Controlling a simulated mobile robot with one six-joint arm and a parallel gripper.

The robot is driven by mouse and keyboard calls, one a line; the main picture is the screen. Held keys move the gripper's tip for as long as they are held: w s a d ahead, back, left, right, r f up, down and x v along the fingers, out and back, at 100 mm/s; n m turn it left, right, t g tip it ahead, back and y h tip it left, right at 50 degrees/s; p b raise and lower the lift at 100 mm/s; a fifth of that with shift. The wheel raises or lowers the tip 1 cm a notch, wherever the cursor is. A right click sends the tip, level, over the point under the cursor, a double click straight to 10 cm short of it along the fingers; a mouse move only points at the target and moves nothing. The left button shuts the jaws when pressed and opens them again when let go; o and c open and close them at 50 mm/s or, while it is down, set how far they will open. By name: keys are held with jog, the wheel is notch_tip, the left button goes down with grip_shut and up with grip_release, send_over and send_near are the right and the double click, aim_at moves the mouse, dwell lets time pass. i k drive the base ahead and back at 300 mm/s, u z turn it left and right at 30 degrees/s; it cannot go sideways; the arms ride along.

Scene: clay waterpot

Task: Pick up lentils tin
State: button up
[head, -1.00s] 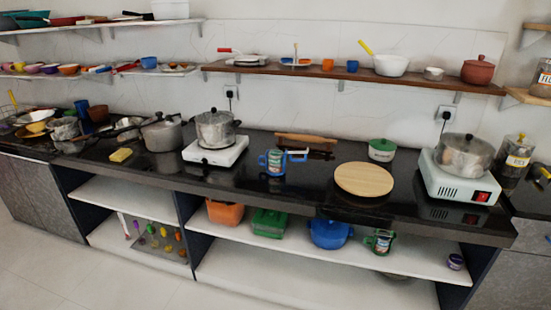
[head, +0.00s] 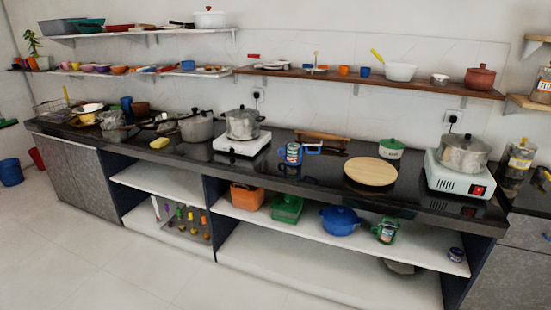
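No label can be read as lentils, so I cannot tell which container is the lentils tin. A blue tin (head: 293,153) with a pale label stands upright on the black counter, right of the left stove. A green tin (head: 385,231) with a picture label stands on the white shelf under the counter, right of a blue pot. A small dark purple tin or jar (head: 456,254) sits at that shelf's right end. My gripper is not in view.
The black counter (head: 325,180) also holds a round wooden board (head: 370,171), a green-lidded pot (head: 391,149), a rolling pin (head: 322,136) and two stoves with pots. Shelves above hold crockery. The tiled floor (head: 130,260) in front is clear.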

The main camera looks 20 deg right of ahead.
aim_at(293, 149)
jog(key=u, duration=0.2)
jog(key=k, duration=0.8)
jog(key=u, duration=1)
jog(key=i, duration=1.5)
jog(key=z, duration=0.35)
jog(key=i, duration=1.1)
jog(key=z, duration=0.35)
